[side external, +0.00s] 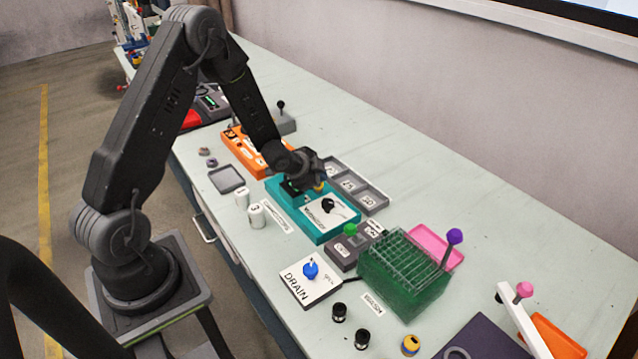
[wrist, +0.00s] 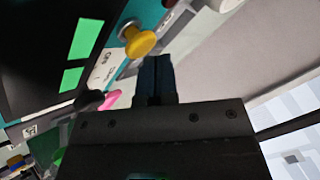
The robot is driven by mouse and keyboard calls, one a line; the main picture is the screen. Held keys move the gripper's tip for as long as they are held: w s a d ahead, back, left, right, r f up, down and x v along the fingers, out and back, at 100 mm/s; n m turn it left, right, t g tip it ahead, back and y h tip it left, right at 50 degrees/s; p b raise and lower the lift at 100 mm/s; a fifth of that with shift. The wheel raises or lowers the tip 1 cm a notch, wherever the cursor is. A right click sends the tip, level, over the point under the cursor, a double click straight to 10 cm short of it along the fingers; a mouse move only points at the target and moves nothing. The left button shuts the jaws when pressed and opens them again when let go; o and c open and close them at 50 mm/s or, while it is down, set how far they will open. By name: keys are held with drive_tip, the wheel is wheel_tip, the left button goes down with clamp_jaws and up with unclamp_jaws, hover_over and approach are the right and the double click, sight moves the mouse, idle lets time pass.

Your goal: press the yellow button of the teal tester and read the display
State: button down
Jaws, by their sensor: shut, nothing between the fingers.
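The teal tester (side external: 319,234) sits in the middle of the bench, with a black knob (side external: 328,205) on its white face. Its yellow button (side external: 319,187) shows just under my gripper (side external: 317,179) in the side view. The dark display (wrist: 45,45) shows green lit patches, cut off and not readable as digits. My gripper is shut and empty.
A grey compartment tray (side external: 372,201) lies behind the tester and an orange box (side external: 243,150) to its left. A green rack (side external: 405,275), a DRAIN block (side external: 310,285) and white cylinders (side external: 257,215) stand around. The bench's back right is clear.

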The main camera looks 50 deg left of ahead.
drive_tip(key=shift+f, duration=0.5)
drive_tip(key=shift+s+f, duration=0.15)
drive_tip(key=shift+f, duration=0.9)
idle(1.3)
drive_tip(key=shift+v, duration=0.9)
drive_tip(key=shift+a+r, duration=0.1)
drive_tip(key=shift+r, duration=0.05)
drive_tip(key=shift+w+r, duration=0.1)
drive_tip(key=shift+r, duration=1.45)
drive_tip(key=shift+w+r, duration=0.15)
drive_tip(key=shift+r, duration=1.45)
drive_tip(key=shift+r, duration=0.1)
